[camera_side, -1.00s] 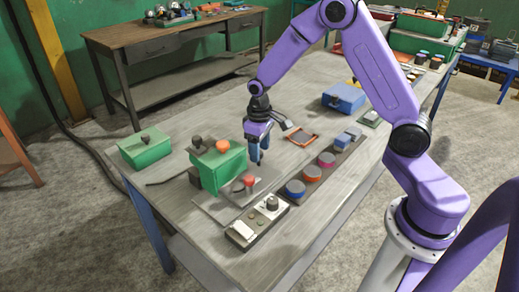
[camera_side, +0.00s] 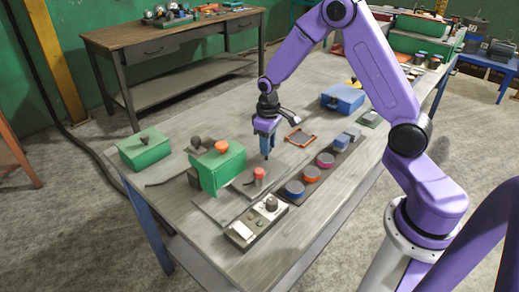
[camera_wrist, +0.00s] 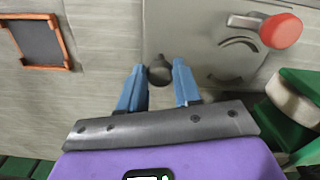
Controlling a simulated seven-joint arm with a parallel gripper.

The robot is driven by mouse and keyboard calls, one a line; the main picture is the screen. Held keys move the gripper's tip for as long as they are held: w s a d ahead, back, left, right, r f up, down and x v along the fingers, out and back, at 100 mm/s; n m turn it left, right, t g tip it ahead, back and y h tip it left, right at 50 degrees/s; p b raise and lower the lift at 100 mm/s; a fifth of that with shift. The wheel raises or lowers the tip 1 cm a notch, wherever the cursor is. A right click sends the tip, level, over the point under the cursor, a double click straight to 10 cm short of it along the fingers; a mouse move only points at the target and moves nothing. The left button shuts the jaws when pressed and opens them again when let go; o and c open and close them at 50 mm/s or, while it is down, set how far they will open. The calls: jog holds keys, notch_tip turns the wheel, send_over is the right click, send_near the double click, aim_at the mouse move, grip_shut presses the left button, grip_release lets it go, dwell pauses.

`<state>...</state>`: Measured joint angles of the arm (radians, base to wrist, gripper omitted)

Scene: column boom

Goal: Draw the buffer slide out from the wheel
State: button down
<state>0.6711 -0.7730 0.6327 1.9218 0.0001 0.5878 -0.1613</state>
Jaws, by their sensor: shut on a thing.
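My gripper (camera_side: 266,156) is low over the table, right of the green box (camera_side: 220,168). In the wrist view its two blue fingers (camera_wrist: 159,86) are closed about a dark knob (camera_wrist: 158,71) at the edge of a pale grey plate (camera_wrist: 205,30), which I take as the buffer slide. A pale round part (camera_wrist: 294,100), perhaps the wheel, sits against the green housing at right. Where the slide meets the wheel cannot be made out.
An orange-rimmed frame (camera_side: 299,136) lies behind my gripper. A dark strip with coloured round pieces (camera_side: 310,174) runs to the right. A smaller green box (camera_side: 144,148) and a blue box (camera_side: 343,97) stand farther off.

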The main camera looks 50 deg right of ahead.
jog(key=d, duration=0.7)
jog(key=shift+d, duration=0.3)
jog(key=c, duration=0.8)
grip_release()
jog(key=shift+d, duration=0.1)
jog(key=shift+r, duration=0.2)
notch_tip(320, 180, up, 17)
jog(key=shift+r, duration=0.1)
jog(key=shift+a, duration=0.25)
